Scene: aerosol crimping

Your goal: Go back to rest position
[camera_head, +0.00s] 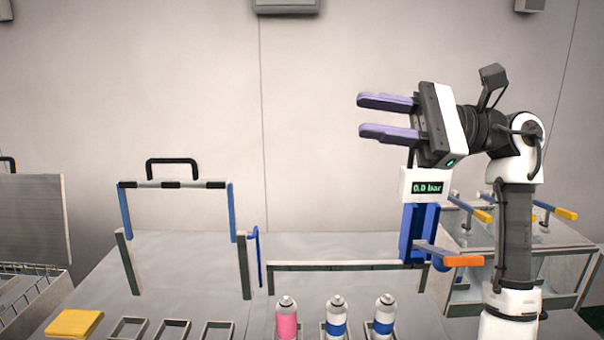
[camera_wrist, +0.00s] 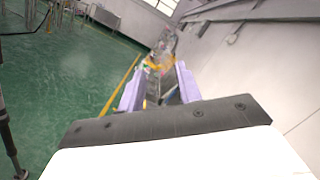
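My gripper (camera_head: 362,116) is raised in the air at the upper right of the head view, its two purple fingers pointing left. The fingers are apart with nothing between them. In the wrist view my gripper (camera_wrist: 158,88) also shows both fingers spread, with the green floor and wall beyond. The gripper is well above the table (camera_head: 335,245) and touches nothing. My arm is folded up at the right.
A crimping device (camera_head: 421,232) reading "0.0 bar" with an orange-tipped lever stands below my gripper. Aerosol cans, one pink (camera_head: 287,320) and two blue-banded (camera_head: 336,318), stand in front. A metal frame (camera_head: 180,185), yellow pad (camera_head: 74,324) and glass-sided box (camera_head: 540,240) are nearby.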

